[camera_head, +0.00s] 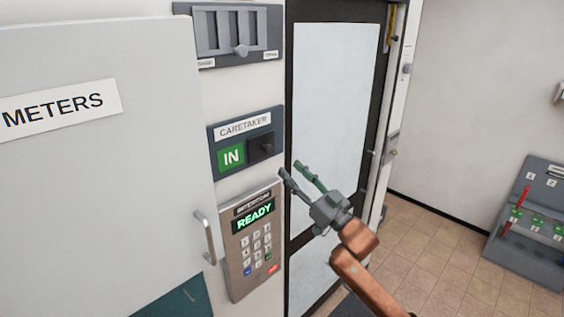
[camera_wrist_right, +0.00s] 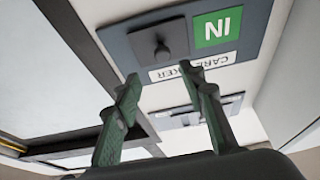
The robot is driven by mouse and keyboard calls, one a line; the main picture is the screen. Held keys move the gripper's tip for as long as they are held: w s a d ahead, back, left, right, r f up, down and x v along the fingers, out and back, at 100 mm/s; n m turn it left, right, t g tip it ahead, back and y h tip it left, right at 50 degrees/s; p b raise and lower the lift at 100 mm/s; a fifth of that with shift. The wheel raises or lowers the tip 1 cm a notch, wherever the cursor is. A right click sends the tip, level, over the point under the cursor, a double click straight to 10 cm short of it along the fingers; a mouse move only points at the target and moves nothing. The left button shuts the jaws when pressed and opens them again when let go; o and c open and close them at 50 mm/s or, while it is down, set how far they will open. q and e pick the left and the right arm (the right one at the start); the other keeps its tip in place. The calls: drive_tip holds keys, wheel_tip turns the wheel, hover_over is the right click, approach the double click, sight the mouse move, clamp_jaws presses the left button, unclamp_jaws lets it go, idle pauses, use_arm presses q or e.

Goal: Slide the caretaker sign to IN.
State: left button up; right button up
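The caretaker sign (camera_head: 242,127) is a dark plate on the wall with a white CARETAKER label. A green IN panel (camera_head: 231,156) shows on its left, and a dark slider with a knob (camera_head: 263,148) covers its right side. In the right wrist view the sign appears upside down, with the slider knob (camera_wrist_right: 162,48) beside the green IN panel (camera_wrist_right: 216,29). My right gripper (camera_head: 296,169) is open and empty, just right of and below the sign, apart from the knob. My left gripper is not in view.
A keypad intercom (camera_head: 254,241) reading READY is below the sign. A vent-like slotted panel (camera_head: 236,32) is above it. The METERS cabinet door (camera_head: 100,170) with a handle stands at left, a glazed door (camera_head: 335,100) at right. A grey console (camera_head: 535,225) stands far right.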

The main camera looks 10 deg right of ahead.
drive_tip(key=shift+v, duration=1.2)
